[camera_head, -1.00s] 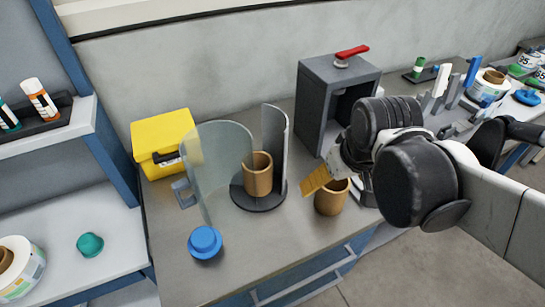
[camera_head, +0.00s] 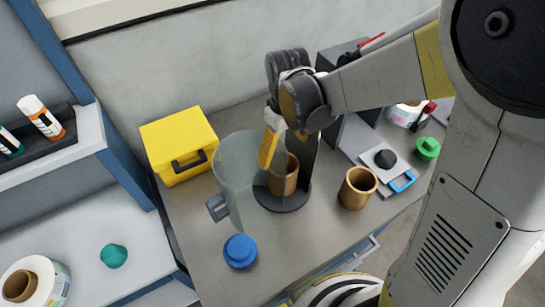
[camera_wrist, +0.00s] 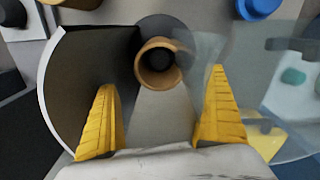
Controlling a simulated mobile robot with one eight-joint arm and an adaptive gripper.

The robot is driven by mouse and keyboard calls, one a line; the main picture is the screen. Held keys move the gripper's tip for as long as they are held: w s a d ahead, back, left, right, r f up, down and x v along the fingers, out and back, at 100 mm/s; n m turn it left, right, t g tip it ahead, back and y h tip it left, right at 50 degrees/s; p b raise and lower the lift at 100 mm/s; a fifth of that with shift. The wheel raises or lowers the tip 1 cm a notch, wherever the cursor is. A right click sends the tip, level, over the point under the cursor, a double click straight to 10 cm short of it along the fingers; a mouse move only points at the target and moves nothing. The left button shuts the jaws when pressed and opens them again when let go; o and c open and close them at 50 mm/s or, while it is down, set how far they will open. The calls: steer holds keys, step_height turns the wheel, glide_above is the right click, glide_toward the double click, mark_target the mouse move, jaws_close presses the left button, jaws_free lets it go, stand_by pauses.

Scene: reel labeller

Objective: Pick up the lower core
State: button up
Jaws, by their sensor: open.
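A brown cardboard core (camera_head: 284,178) stands upright on a round dark base (camera_head: 283,200), between a clear curved panel (camera_head: 237,165) and a grey curved wall (camera_head: 308,160). A second brown core (camera_head: 357,189) stands upright on the bench to the right, outside the panels. I cannot tell which one the task calls the lower core. My gripper (camera_head: 271,146) is open and empty above the core on the base. In the wrist view, my yellow fingers (camera_wrist: 162,115) are spread apart, and that core (camera_wrist: 160,77) shows beyond them, between their lines.
A grey handle (camera_head: 217,207) sticks out from the clear panel. A blue knobbed piece (camera_head: 240,251) lies in front and a yellow box (camera_head: 180,145) stands at the left. A grey device (camera_head: 381,158) and a green piece (camera_head: 427,148) are at the right.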

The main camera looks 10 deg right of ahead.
mark_target(285, 157)
steer(key=f, duration=0.3)
steer(key=shift+s+d+b, duration=0.15)
steer(key=shift+d+b, duration=0.05)
steer(key=shift+b, duration=0.15)
step_height(285, 157, down, 6)
steer(key=shift+b, duration=1.1)
steer(key=c, duration=1.2)
